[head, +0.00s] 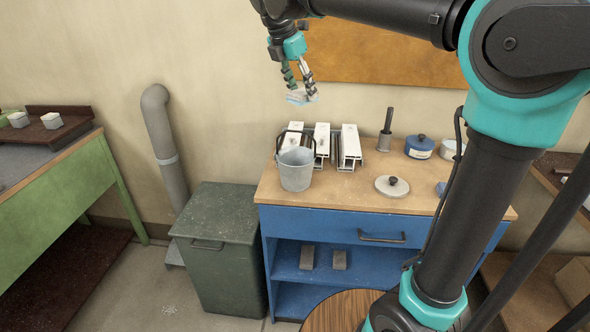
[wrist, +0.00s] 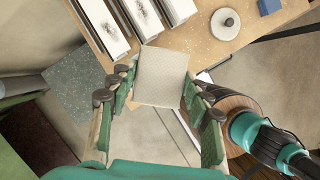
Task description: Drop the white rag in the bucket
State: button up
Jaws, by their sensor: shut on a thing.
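My gripper (head: 299,88) is high above the bench, shut on the white rag (head: 298,97). In the wrist view the rag (wrist: 161,75) is a pale, flat, roughly square piece between the two green fingers of my gripper (wrist: 156,85). The grey metal bucket (head: 296,172) stands upright at the front left of the bench top, its handle raised. In the head view the rag appears above the bucket with a clear gap. I cannot make out the bucket in the wrist view.
White metal profiles (head: 349,143) stand behind and right of the bucket. A dark-handled tool (head: 387,125), a blue pot (head: 420,147) and a round lid (head: 392,187) are further right on the blue bench (head: 330,224). A green bin (head: 217,228) stands left.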

jog(key=shift+f, duration=2.25)
jog(key=o, duration=1.2)
jog(key=shift+r, duration=0.1)
jog(key=v, duration=1.1)
jog(key=shift+r, duration=0.4)
